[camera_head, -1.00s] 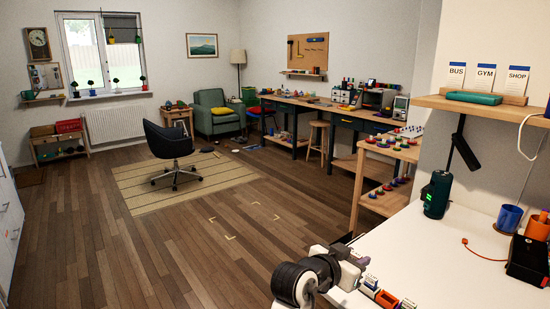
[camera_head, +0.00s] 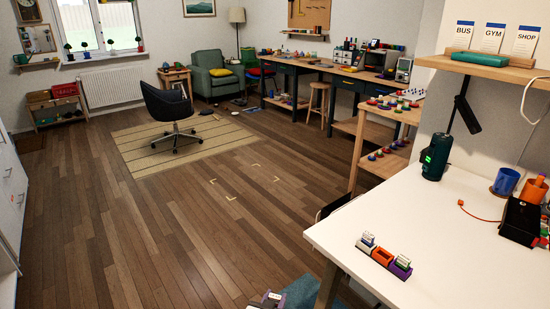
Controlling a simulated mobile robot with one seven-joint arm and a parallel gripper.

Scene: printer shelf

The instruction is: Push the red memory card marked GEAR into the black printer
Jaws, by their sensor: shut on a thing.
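I cannot make out the red memory card marked GEAR. A black box-shaped thing (camera_head: 521,222) stands at the right edge of the white desk, partly cut off by the frame; I cannot tell whether it is the printer. My gripper is not clearly visible; only a small grey and white piece, perhaps of my arm, shows at the bottom edge.
The white desk (camera_head: 405,215) is mostly clear in the middle. A blue cup (camera_head: 505,181) stands near the black box. Above is a wooden shelf (camera_head: 490,65) with BUS, GYM and SHOP cards. A wooden rack (camera_head: 366,128) stands beyond the desk. The floor at left is open.

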